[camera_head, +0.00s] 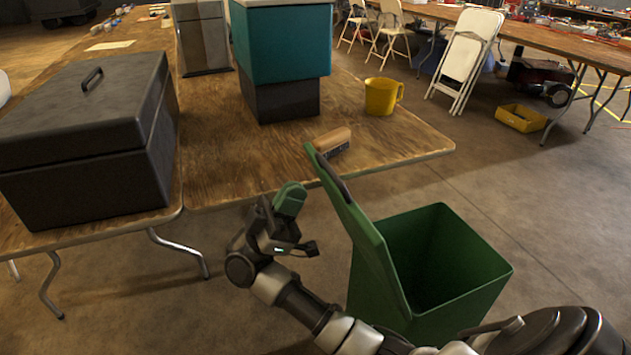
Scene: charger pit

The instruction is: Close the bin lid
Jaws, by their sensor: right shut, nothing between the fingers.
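A green bin (455,265) stands on the floor at the lower middle right, its top open and its inside empty as far as I see. Its green lid (352,225) is raised and stands steeply along the bin's left side, leaning a little to the left, with a dark handle near its top. My right gripper (289,203) is left of the lid, on its outer side, with a visible gap between them. It is shut and holds nothing. My right arm crosses in front of the bin's lower part. My left gripper is not in view.
Floor to the bin's right is clear. Folding chairs (468,52) stand farther back.

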